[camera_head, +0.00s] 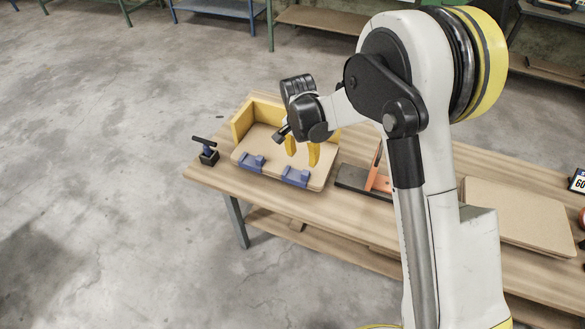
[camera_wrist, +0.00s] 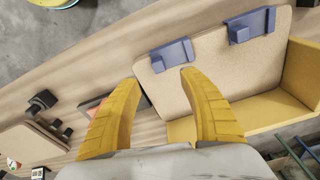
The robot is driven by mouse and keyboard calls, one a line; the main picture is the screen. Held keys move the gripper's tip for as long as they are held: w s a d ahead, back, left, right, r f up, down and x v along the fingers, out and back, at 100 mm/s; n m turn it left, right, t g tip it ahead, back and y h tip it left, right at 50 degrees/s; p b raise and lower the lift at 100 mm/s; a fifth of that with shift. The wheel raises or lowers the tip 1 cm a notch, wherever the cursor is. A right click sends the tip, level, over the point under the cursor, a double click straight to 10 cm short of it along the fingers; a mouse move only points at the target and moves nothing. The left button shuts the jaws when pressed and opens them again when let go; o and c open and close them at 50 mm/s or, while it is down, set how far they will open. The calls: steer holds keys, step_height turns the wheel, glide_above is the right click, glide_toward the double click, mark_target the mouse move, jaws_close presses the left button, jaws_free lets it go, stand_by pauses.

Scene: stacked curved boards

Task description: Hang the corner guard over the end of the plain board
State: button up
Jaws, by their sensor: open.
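Two blue corner guards sit on the near edge of a tan board (camera_head: 262,146) at the left end of the bench: a left guard (camera_head: 251,162) and a right guard (camera_head: 296,177). Both also show in the wrist view, one (camera_wrist: 172,55) close to the fingertips and one (camera_wrist: 240,28) farther off. My gripper (camera_head: 302,160) is open and empty above this board. In the wrist view its yellow fingers (camera_wrist: 160,79) are spread near the board's edge. Another board (camera_head: 515,212), with no guard visible, lies at the right; my arm hides part of the bench before it.
A yellow L-shaped wall (camera_head: 243,120) borders the tan board's back and left. A dark base (camera_head: 352,180) with an orange upright (camera_head: 378,172) stands between the boards. A small black and blue clamp-like object (camera_head: 207,152) is at the left bench corner.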

mark_target(305, 174)
steer(key=f+b, duration=0.1)
steer(key=f, duration=0.2)
steer(key=f+b, duration=0.2)
steer(key=f, duration=0.1)
steer(key=f+b, duration=0.1)
steer(key=f, duration=0.3)
steer(key=shift+w+d, duration=0.4)
jaws_close()
